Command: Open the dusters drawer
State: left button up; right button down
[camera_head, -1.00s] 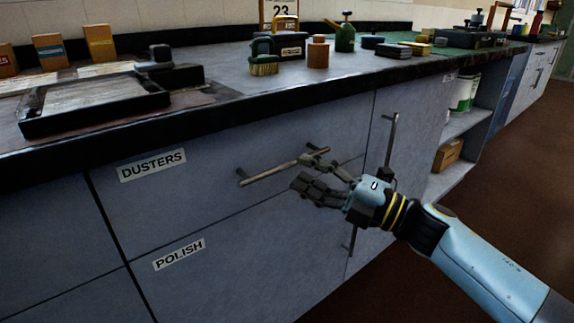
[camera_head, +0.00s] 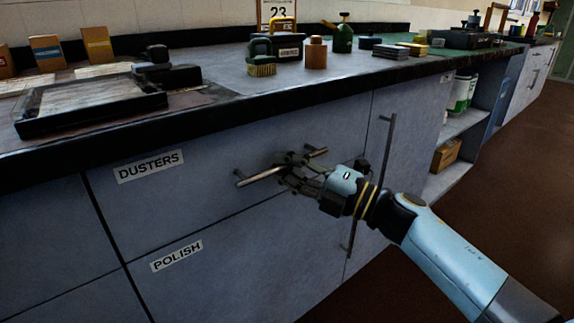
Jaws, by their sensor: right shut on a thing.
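The dusters drawer (camera_head: 190,195) is the upper drawer front, with a white DUSTERS label (camera_head: 150,166) at its left. Its front looks flush with the cabinet around it. Its bar handle (camera_head: 255,177) runs sideways across the drawer front. My right gripper (camera_head: 286,172) reaches in from the lower right and is shut on the handle near its middle. The fingers hide part of the bar, and both bar ends show. My left gripper is not in view.
The polish drawer (camera_head: 210,275) lies just below. A tall door handle (camera_head: 388,150) stands upright right of my gripper. The worktop (camera_head: 215,75) above carries a tray, a brush, bottles and boxes. Open shelves (camera_head: 462,125) and bare floor (camera_head: 480,210) lie to the right.

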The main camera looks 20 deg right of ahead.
dwell(0.4)
jog(key=shift+s+d, duration=0.2)
jog(key=shift+s, duration=0.35)
pick_arm(q)
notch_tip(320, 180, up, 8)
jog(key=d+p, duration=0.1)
jog(key=p, duration=0.7)
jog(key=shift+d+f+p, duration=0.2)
jog(key=shift+p, duration=0.1)
pick_arm(e)
jog(key=s+d, duration=0.3)
jog(key=s, duration=0.7)
jog(key=s+d, duration=0.4)
jog(key=s, duration=0.6)
jog(key=s+d, duration=0.4)
jog(key=s, duration=0.7)
jog(key=shift+d, duration=0.2)
jog(key=shift+r, duration=0.1)
jog(key=c, duration=1.4)
grip_release()
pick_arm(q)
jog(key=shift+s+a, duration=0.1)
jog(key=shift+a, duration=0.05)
pick_arm(e)
jog(key=shift+s, duration=0.1)
